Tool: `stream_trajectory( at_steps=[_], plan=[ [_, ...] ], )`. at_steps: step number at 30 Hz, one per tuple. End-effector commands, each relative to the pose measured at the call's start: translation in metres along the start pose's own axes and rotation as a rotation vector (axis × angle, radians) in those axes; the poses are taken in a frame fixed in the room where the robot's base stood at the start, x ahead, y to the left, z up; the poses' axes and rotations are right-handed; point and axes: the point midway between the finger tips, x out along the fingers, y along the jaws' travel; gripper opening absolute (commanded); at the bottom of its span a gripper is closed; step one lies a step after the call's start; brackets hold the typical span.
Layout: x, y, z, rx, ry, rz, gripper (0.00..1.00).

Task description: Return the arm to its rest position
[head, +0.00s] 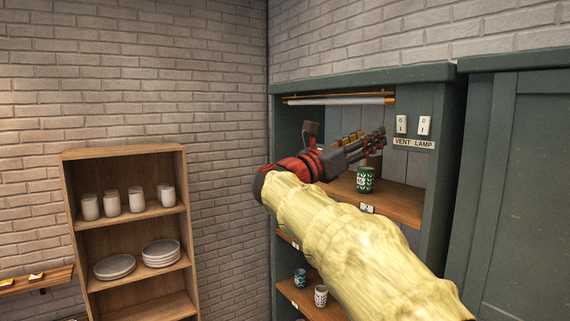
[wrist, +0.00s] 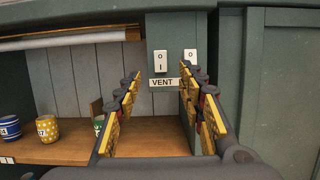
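My arm (head: 360,240), in a pale yellow sleeve, reaches across the head view into the green cabinet. My gripper (head: 381,138) is at the upper shelf's height, in front of the cabinet opening. In the wrist view my gripper (wrist: 166,82) has its two fingers well apart, with nothing between them. Behind the fingers are the white VENT and LAMP switches (wrist: 160,62) on the cabinet's back panel. I cannot see any contact between the fingers and the switches.
A green patterned cup (head: 365,180) stands on the cabinet's upper shelf (head: 400,207). A yellow cup (wrist: 47,128) and a blue striped cup (wrist: 10,128) stand there too. Lower cups (head: 320,296) are beneath. A wooden rack (head: 70,195) with white cups and plates stands left.

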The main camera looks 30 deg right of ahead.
Motion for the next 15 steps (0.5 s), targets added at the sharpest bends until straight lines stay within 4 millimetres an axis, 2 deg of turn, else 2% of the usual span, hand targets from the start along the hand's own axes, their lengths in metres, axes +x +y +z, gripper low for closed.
stream_trajectory(
  at_steps=[6, 10, 12, 15],
  plan=[
    [0.0, 0.0, 0.0, 0.021, 0.0, 0.0, 0.39],
    [0.0, 0.004, -0.004, 0.131, 0.014, 0.014, 0.39],
    [-0.002, 0.01, -0.022, 0.235, 0.073, 0.027, 0.39],
    [-0.012, 0.02, -0.073, 0.377, 0.212, 0.031, 0.39]
  ],
)
